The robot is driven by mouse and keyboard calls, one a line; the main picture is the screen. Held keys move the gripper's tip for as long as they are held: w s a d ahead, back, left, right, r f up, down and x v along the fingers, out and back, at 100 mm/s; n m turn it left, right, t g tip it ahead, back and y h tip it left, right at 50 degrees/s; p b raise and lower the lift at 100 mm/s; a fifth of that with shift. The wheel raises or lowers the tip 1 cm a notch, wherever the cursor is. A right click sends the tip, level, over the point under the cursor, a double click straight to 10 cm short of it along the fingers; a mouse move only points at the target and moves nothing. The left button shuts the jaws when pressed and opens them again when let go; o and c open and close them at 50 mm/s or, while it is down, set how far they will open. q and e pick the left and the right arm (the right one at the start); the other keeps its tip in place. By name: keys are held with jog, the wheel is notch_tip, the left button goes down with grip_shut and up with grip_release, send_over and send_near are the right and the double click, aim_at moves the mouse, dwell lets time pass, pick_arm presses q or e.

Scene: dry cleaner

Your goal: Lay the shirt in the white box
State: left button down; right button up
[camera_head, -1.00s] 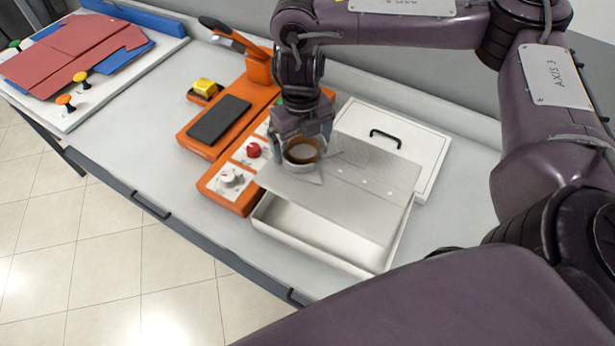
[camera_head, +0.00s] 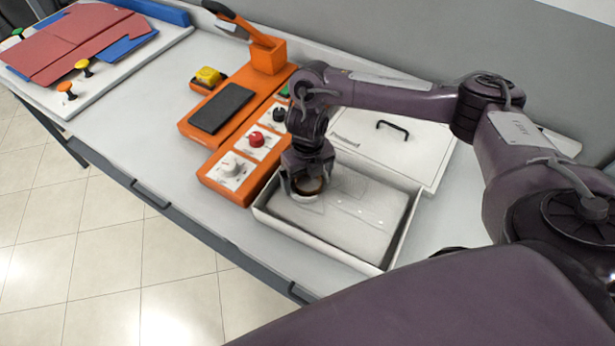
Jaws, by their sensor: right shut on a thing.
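The white shirt (camera_head: 355,212) lies flat inside the open white box (camera_head: 328,255), within its walls. It is folded, with small buttons in a row. My right gripper (camera_head: 307,190) is at the left end of the shirt, low inside the box, shut on the shirt's collar. The collar shows as a ring with a brown inside, partly hidden by the fingers. The box's back left corner is hidden behind my right gripper. My left gripper is not in view.
A white lid (camera_head: 400,145) with a black handle lies behind the box. An orange press machine (camera_head: 225,185) with knobs and a lever stands close on the left. A board (camera_head: 110,70) with red and blue pieces is at the far left.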

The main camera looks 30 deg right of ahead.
jog(key=shift+f, duration=0.2)
jog(key=o, duration=0.7)
jog(key=shift+r, duration=0.25)
jog(key=shift+r+p, duration=1.35)
jog(key=shift+r, duration=4.5)
